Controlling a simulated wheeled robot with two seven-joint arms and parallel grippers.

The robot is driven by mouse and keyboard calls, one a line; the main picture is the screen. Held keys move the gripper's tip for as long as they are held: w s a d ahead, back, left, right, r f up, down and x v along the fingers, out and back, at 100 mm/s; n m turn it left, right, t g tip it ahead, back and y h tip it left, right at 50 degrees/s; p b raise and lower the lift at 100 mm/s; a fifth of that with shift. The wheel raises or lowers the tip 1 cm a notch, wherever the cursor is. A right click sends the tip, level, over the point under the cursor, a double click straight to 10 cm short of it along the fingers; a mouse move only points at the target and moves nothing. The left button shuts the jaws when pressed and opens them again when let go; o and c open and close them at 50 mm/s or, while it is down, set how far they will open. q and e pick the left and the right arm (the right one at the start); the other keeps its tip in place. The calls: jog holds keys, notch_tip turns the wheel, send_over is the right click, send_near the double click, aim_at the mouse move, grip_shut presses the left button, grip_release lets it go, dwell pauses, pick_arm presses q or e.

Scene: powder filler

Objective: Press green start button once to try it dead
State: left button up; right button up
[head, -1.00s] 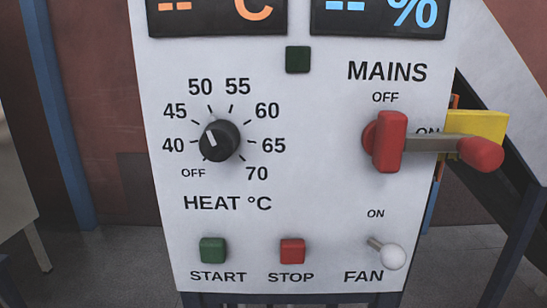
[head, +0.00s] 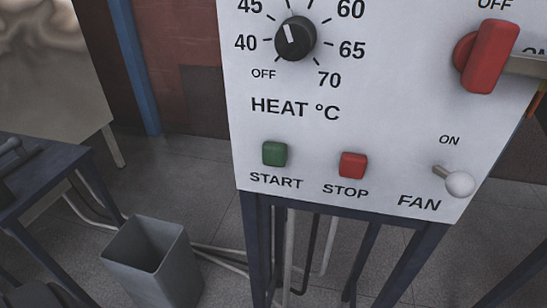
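The green START button (head: 275,154) sits at the lower left of the white control panel (head: 380,125), above its START label. It looks dark and unlit. The red STOP button (head: 352,165) is to its right. The red MAINS handle (head: 491,57) is at the upper right, standing upright, with its OFF mark above it. Neither of my grippers shows in the head view, and nothing touches the START button.
The black heat knob (head: 295,39) points up and slightly left. The FAN toggle (head: 459,184) is at the lower right. A grey bin (head: 150,262) stands on the floor at lower left, beside a dark blue bench (head: 45,178). The space before the panel is clear.

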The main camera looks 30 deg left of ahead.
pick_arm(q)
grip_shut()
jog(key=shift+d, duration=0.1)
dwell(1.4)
